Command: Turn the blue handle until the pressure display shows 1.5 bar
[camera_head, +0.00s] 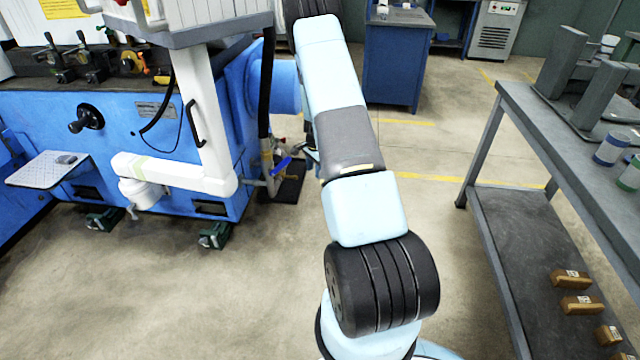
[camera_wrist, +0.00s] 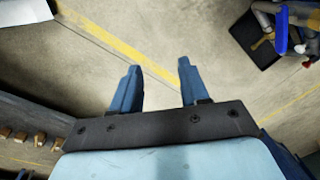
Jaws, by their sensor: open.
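The blue handle (camera_head: 281,165) is a small lever on pipework at the right end of the blue machine, low near the floor. In the wrist view the blue handle (camera_wrist: 281,28) is at the upper right, above a dark mat. My gripper (camera_wrist: 156,80) shows in the wrist view with two blue fingers apart and nothing between them, over bare floor. It is left of and apart from the handle. In the head view my arm reaches toward the back and its gripper is hidden. I cannot make out a pressure display.
The blue grinding machine (camera_head: 150,120) stands at the left, with a white jointed arm (camera_head: 180,172) in front of it. A grey workbench (camera_head: 545,125) with a lower shelf is at the right. A blue cabinet (camera_head: 394,62) stands at the back. The floor between is clear.

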